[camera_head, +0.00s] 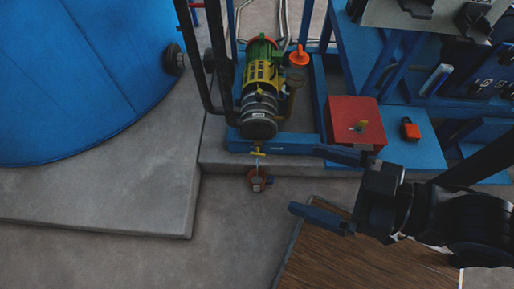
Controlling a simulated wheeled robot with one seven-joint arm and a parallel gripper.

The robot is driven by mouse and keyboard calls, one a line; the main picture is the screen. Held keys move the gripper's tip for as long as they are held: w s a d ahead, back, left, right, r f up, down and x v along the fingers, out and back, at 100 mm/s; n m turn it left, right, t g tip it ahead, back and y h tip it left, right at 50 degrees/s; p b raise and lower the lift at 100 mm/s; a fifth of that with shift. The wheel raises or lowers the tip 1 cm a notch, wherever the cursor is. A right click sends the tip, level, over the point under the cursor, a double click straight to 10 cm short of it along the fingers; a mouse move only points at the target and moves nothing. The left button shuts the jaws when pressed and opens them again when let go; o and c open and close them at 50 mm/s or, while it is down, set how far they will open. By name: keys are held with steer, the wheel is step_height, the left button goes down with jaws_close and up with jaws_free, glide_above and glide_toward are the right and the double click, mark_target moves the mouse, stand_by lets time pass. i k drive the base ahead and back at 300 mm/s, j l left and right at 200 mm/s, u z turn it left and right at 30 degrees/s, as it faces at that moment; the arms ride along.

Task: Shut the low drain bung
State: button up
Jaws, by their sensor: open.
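A small yellow handle (257,152) sits low on the front of the blue pump frame, below the motor; it looks like the low drain fitting, though I cannot be sure it is the bung. A short pale pipe runs down from it to a round orange-brown piece (259,180) on the floor. I cannot tell from this view whether the drain is open or shut. My gripper (307,180) is open and empty. Its two dark blue fingers point left, towards the drain and to its right, apart from it.
A green and yellow motor (262,75) stands on the blue frame (290,143). The large blue tank (75,80) fills the left. Concrete floor (235,225) in front is clear.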

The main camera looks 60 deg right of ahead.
mark_target(258, 149)
steer(key=k+l+z, duration=0.1)
steer(key=k+l, duration=0.3)
steer(key=k, duration=0.15)
steer(key=k+l+z, duration=0.1)
steer(key=k+l, duration=0.35)
steer(key=k, duration=0.15)
